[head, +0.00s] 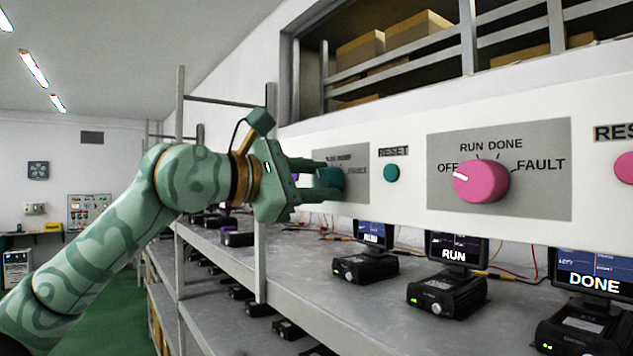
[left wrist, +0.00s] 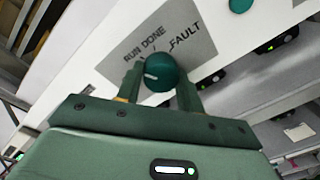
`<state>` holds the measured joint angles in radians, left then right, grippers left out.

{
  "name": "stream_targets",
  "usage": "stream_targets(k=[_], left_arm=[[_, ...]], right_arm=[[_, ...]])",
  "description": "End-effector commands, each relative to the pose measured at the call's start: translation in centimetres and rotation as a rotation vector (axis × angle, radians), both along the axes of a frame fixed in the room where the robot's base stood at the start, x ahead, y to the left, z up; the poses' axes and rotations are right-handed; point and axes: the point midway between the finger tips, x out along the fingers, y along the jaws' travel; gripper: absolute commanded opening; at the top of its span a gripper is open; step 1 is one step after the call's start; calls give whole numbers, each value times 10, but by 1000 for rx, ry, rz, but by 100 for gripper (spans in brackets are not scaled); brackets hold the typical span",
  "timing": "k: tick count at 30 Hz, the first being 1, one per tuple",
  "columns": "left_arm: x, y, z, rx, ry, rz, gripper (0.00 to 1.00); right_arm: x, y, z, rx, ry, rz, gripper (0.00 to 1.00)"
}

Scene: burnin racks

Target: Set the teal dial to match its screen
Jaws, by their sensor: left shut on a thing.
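The teal dial (head: 328,184) sits on a grey plate (head: 355,160) on the white wall panel. My left gripper (head: 322,180) has its fingers on either side of the dial and is shut on it. In the left wrist view the dial (left wrist: 163,72) shows between the fingers, its white mark pointing left and slightly down, away from the RUN, DONE and FAULT labels. The OFF label is not visible there. The screen (head: 372,233) below the dial is lit, but its word is too small to read surely. My right gripper is not in view.
A teal RESET button (head: 391,172) is right of the dial. A pink dial (head: 481,181) sits farther right, above a screen reading RUN (head: 454,250). Another screen (head: 592,276) reads DONE. Black devices stand on the grey shelf (head: 330,305) below; a rack post (head: 261,260) stands near my gripper.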

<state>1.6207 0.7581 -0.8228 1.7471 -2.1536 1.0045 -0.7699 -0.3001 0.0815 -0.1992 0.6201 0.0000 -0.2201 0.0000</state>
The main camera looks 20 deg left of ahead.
Motion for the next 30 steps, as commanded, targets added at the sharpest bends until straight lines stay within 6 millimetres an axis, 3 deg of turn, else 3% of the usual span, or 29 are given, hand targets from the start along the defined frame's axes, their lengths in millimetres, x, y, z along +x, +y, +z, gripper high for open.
stream_targets(k=[22, 23, 25, 30], left_arm=[[-1, 0, 3, 77, -70, 0, 14], [-1, 0, 3, 77, -70, 0, 40], [-1, 0, 3, 77, -68, 0, 59], [-1, 0, 2, 78, -65, 0, 59]], right_arm=[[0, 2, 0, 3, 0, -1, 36], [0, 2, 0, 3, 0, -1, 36], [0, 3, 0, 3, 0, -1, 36], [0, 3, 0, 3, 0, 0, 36]])
